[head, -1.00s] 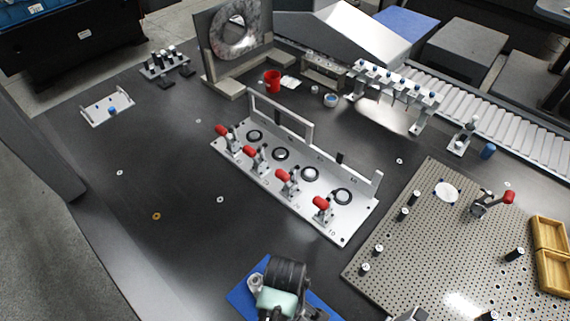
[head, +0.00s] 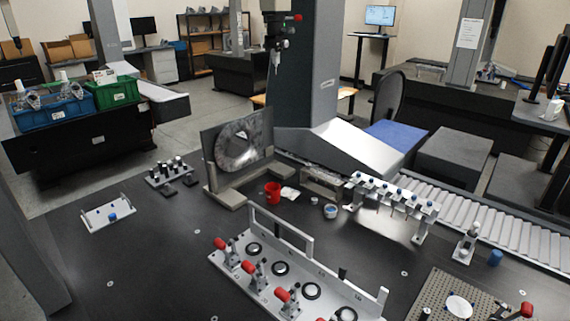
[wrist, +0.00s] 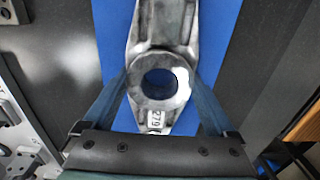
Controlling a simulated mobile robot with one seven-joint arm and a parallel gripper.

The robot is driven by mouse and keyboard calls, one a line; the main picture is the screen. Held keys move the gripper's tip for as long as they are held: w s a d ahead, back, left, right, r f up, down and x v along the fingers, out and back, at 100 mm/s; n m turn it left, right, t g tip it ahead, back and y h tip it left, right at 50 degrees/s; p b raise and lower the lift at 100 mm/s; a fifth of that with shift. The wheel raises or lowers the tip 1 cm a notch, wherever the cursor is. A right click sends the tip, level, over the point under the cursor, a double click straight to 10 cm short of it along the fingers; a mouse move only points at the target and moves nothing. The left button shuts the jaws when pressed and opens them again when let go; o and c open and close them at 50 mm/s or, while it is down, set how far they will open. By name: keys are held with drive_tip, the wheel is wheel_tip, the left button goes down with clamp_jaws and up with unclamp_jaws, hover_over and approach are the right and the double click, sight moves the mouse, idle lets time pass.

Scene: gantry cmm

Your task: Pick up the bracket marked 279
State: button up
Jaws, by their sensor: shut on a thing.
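A grey metal bracket (wrist: 172,98) with a round ring and a long arm lies over a blue mat (wrist: 222,75) in the wrist view. Its small label (wrist: 155,120) near the bottom seems to read 279, turned on its side. My gripper (wrist: 160,84) has a finger on each side of the ring and is shut on the bracket. I cannot tell whether the bracket is lifted off the mat. The head view shows neither the bracket nor my gripper.
A fixture plate (head: 237,276) with red-handled clamps stands at the front middle of the dark table. A perforated plate (head: 437,297) is at the lower right. A red cup (head: 272,192) and a raised rack (head: 420,232) stand behind.

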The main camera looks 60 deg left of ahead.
clamp_jaws()
drive_tip(key=shift+r, duration=0.1)
